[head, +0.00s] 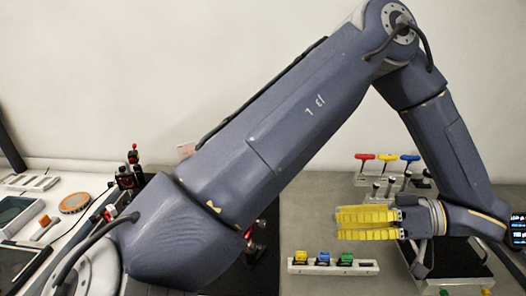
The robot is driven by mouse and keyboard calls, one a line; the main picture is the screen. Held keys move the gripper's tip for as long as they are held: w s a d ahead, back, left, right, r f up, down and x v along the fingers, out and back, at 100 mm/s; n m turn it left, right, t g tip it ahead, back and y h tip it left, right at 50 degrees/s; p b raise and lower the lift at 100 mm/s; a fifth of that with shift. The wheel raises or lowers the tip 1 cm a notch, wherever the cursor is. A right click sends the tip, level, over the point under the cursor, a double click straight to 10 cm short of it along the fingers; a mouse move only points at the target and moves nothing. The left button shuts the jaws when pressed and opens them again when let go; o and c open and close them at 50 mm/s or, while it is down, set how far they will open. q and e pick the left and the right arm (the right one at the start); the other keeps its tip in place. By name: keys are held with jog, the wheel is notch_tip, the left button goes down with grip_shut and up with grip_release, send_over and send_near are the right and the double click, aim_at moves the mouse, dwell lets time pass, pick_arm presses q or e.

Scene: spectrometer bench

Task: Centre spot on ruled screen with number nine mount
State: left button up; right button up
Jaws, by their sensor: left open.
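My left gripper (342,224) is open, with its yellow fingers pointing left above the grey bench on the right side of the head view. Nothing shows between the fingers. Black mounts with red knobs (127,178) stand at the left, partly behind my left arm. More black and red hardware (258,236) shows just past the arm's lower edge. No number is readable on any mount, so I cannot tell which is number nine. My left arm hides much of the middle. I cannot make out the ruled screen or a light spot. My right gripper is not in view.
A white rack (300,269) with yellow, blue and green blocks sits below the gripper. Red, yellow and blue T-handled tools (387,157) stand behind it. A black tray (455,262) lies at lower right. An orange disc (74,202) and a dark-framed tray (14,214) lie at left.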

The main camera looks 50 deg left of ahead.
aim_at(266, 223)
pick_arm(q)
jog(key=shift+m, duration=0.9)
jog(key=x, duration=1.7)
jog(key=shift+s+a+f, duration=0.1)
jog(key=shift+a, duration=0.1)
grip_shut()
